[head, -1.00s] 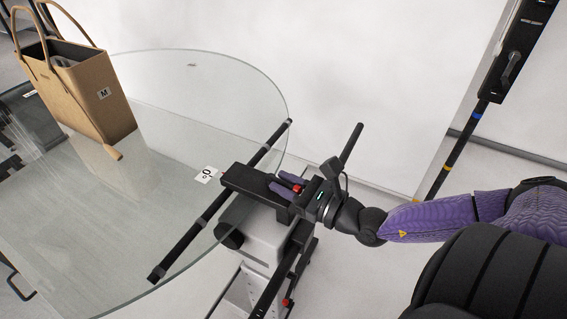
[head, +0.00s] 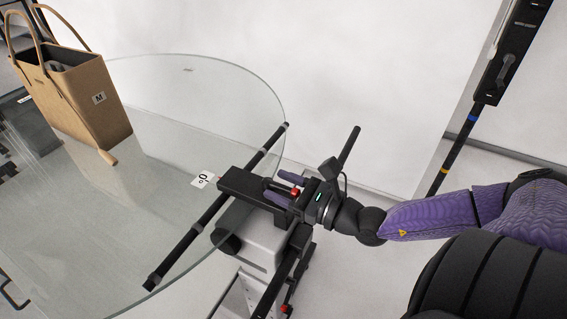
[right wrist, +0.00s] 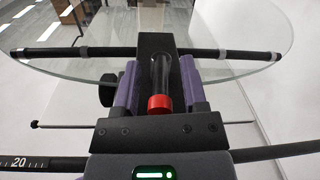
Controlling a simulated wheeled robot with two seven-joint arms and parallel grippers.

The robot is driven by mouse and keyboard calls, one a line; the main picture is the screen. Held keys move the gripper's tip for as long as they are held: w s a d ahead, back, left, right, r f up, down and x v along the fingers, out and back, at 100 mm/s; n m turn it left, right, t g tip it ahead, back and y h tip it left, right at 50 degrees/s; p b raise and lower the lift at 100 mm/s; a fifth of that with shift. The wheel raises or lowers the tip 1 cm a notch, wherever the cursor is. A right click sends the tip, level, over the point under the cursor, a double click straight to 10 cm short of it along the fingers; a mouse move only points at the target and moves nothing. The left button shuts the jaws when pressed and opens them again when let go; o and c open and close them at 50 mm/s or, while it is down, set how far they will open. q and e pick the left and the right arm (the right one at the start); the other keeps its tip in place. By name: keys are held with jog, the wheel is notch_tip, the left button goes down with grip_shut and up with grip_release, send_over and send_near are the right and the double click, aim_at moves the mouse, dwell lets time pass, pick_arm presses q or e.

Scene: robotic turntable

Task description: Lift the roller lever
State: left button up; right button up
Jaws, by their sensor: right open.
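The roller lever (right wrist: 160,85) is a short dark rod with a red end, pointing toward me from a black block. In the right wrist view it lies between the two purple fingers of my right gripper (right wrist: 160,88). The fingers stand on either side of it with visible gaps. In the head view the right gripper (head: 280,187) is at the block (head: 238,185) by the glass edge, and the lever's red end (head: 295,192) shows between the fingers. My left gripper is not in view.
The round glass tabletop (head: 215,95) fills the left of the head view. A brown handbag (head: 88,110) stands on it at the far left, and a small "0°" label (head: 201,180) is near the rim. A grey stand (head: 260,250) is below the block.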

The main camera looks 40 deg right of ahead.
jog(key=p+v, duration=0.4)
jog(key=v, duration=0.6)
